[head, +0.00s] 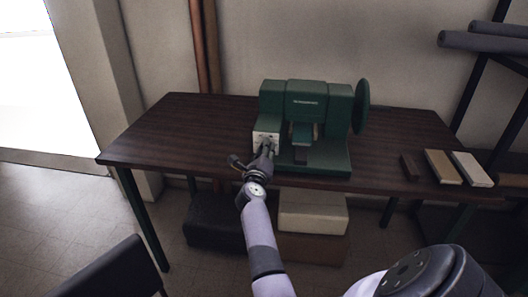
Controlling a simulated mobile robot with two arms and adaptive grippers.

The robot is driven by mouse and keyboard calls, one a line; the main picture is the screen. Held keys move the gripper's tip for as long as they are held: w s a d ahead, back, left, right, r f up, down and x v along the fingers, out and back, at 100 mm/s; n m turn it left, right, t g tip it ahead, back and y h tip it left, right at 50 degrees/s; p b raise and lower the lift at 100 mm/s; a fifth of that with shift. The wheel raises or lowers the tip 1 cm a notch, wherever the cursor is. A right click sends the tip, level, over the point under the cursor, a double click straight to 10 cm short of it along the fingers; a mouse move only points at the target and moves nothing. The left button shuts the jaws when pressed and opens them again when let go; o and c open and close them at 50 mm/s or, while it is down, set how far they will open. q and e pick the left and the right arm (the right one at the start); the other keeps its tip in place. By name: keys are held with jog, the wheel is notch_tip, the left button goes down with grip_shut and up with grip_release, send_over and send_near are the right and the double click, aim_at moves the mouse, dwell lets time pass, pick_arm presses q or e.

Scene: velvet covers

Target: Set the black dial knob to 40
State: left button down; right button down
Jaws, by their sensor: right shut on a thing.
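A dark green machine (305,98) stands on the brown table. A pale control panel (259,137) is on the left of its front. My right gripper (268,148) reaches up from below to this panel and is shut there, at the black dial knob. The fingers cover the knob, so its pointer and any scale marks cannot be read. My left gripper is not in view.
The dark wooden table (180,135) is bare left of the machine. Several small blocks, including a tan one (443,167), lie at its right end. Boxes (313,211) sit under the table. A dark chair back (112,271) is at lower left.

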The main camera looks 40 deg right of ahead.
jog(key=shift+f+m, duration=0.1)
jog(key=shift+m, duration=0.9)
jog(key=c, duration=1.3)
grip_release()
notch_tip(320, 180, up, 10)
